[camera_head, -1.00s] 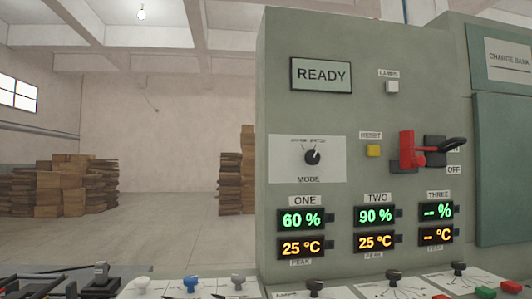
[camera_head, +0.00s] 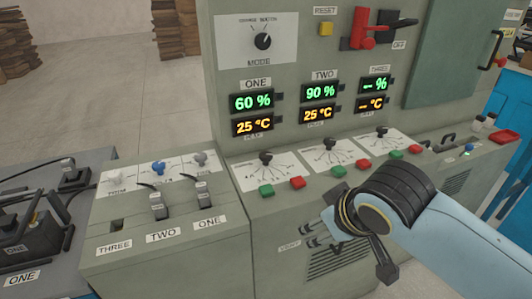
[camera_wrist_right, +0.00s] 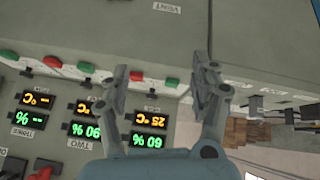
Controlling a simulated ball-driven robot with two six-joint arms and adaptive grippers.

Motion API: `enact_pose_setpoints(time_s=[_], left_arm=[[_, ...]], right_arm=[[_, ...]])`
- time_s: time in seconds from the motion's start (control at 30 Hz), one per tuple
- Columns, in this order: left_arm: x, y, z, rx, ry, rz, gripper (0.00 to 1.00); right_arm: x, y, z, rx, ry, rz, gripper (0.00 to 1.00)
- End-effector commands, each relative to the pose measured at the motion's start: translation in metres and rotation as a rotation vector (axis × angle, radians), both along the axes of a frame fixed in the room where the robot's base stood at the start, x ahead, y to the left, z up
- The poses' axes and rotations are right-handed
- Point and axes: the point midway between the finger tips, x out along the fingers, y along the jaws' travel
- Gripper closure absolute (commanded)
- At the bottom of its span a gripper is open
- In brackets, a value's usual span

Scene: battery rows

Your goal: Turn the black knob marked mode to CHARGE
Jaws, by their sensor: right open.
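The black MODE knob (camera_head: 262,41) sits on a pale plate (camera_head: 232,56) on the upright grey-green cabinet, above the ONE display. Its small pointer looks turned up and to the right, and the fine print above it is too small to read surely. My right gripper (camera_head: 310,236) is low in front of the console's front face by the VENT label, well below and right of the knob. In the right wrist view my right gripper (camera_wrist_right: 160,88) is open with nothing between its fingers, and the knob does not show there. My left gripper is out of view.
Small black selectors (camera_head: 266,158) and green and red buttons line the sloping console. A red-handled switch (camera_head: 364,30) and a yellow RESET button (camera_head: 326,28) are right of the knob. Levers (camera_head: 158,204) stand on the lower left console. Space before the knob looks clear.

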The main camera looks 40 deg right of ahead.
Motion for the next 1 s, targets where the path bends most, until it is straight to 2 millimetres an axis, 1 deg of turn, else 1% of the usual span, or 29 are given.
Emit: enact_pose_setpoints(time_s=[0.03,0.07,0.1,0.17,0.2,0.3,0.4,0.5,0.57,0.67,1.0], left_arm=[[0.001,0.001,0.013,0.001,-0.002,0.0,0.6],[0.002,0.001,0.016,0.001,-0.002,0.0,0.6],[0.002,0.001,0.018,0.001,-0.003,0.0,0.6],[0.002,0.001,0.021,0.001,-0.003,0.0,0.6],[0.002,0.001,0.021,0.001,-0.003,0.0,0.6],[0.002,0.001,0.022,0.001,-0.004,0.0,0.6],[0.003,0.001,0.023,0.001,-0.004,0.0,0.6],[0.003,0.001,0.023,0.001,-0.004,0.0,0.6],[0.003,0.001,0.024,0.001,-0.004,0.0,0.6],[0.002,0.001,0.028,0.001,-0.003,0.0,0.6],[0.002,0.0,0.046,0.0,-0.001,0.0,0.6]], right_arm=[[0.029,-0.011,0.04,-0.023,-0.111,-0.031,0.37],[0.047,-0.018,0.058,-0.033,-0.182,-0.053,0.37],[0.071,-0.028,0.081,-0.045,-0.281,-0.078,0.37],[0.107,-0.041,0.115,-0.057,-0.436,-0.106,0.37],[0.13,-0.049,0.138,-0.061,-0.542,-0.114,0.37],[0.18,-0.063,0.19,-0.056,-0.778,-0.105,0.37],[0.211,-0.069,0.227,-0.039,-0.932,-0.072,0.37],[0.225,-0.071,0.245,-0.026,-1.006,-0.046,0.37],[0.23,-0.071,0.251,-0.021,-1.025,-0.039,0.37],[0.241,-0.073,0.252,-0.018,-1.03,-0.037,0.37],[0.305,-0.089,0.252,-0.018,-1.025,-0.039,0.37]])
